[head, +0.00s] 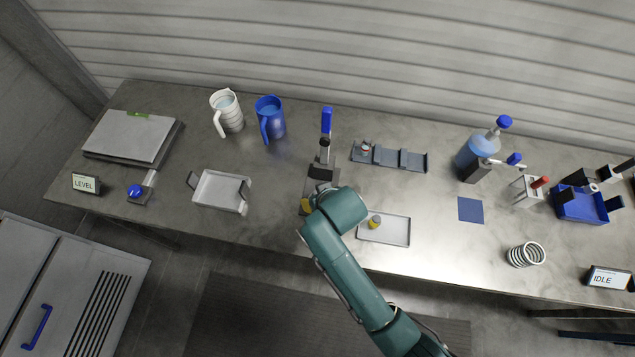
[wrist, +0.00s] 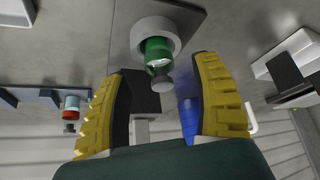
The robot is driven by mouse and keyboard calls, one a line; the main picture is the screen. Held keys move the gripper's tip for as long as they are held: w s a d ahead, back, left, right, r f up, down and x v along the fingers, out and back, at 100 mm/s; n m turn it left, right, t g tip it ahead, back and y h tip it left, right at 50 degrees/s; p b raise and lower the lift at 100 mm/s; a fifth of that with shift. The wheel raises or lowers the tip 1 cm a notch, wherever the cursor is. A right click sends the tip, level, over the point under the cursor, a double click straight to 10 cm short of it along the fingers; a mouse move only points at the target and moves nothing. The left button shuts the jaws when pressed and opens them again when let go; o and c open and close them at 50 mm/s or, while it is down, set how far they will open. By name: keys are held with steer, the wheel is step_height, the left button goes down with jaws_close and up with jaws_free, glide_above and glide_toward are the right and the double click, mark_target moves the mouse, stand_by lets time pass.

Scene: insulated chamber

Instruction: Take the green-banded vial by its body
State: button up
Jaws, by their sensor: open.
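The green-banded vial (wrist: 158,55) shows in the wrist view, with a clear lower part and a grey end towards me. It sits in a round white holder (wrist: 137,38) on a dark base plate (wrist: 187,15). My gripper (wrist: 163,68) is open, with its yellow fingers spread to the left and right of the vial's near end. I cannot tell how far the fingertips are from the vial. In the head view only a little yellow of my gripper (head: 306,205) shows at the dark stand; my arm hides the vial there.
A stand with a blue handle (head: 327,120) rises just behind my gripper. A red-banded vial (head: 365,147) is in a grey rack (head: 415,162); it also shows in the wrist view (wrist: 70,112). A yellow vial (head: 375,222) stands on a tray (head: 398,236) to the right. Two jugs stand behind.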

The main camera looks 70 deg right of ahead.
steer(key=x, duration=0.3)
steer(key=shift+d+f+b, duration=0.2)
steer(key=shift+f+b, duration=0.1)
jaws_close()
